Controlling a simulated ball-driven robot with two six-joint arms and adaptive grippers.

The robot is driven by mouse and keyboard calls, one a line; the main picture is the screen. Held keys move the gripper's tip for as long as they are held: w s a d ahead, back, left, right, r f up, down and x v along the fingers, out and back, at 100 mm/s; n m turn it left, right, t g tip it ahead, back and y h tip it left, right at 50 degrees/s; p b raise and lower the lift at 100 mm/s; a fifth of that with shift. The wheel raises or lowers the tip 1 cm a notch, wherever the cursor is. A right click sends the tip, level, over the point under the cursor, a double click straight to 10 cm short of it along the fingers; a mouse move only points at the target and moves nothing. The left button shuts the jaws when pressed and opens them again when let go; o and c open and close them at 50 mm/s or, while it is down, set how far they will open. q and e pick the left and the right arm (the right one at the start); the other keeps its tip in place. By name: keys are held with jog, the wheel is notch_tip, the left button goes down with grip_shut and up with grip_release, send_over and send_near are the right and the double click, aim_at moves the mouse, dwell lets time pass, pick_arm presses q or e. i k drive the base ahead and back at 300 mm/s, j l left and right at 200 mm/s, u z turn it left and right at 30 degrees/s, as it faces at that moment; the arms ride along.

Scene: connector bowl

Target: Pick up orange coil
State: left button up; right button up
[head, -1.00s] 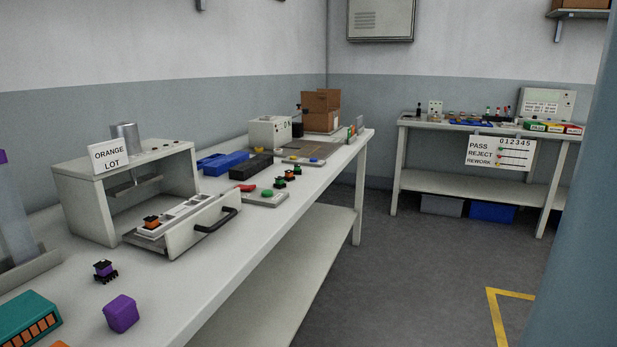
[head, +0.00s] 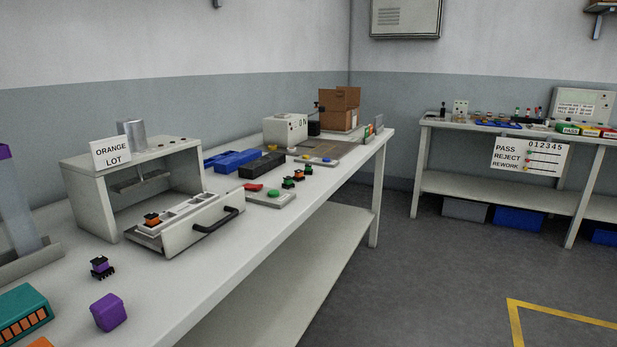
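A small orange-and-black part (head: 153,219), which looks like an orange coil, sits in the near-left end of the white tray in the open drawer of the press-like box labelled ORANGE LOT (head: 112,152). A similar purple-and-black part (head: 102,267) stands on the bench in front of it. Several small black parts with coloured middles stand in a row farther back; one of them (head: 299,175) looks orange. Neither of my grippers is in view.
A purple cube (head: 109,312) and a teal box with orange slots (head: 22,315) lie at the bench's near end. A grey pad with red and green buttons (head: 268,197) and blue bins (head: 233,160) are behind the drawer. Open floor (head: 400,290) lies right of the bench.

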aim_at(299, 174)
jog(key=i+u, duration=0.15)
jog(key=u, duration=0.3)
jog(key=i+l+u, duration=0.15)
jog(key=u, duration=0.3)
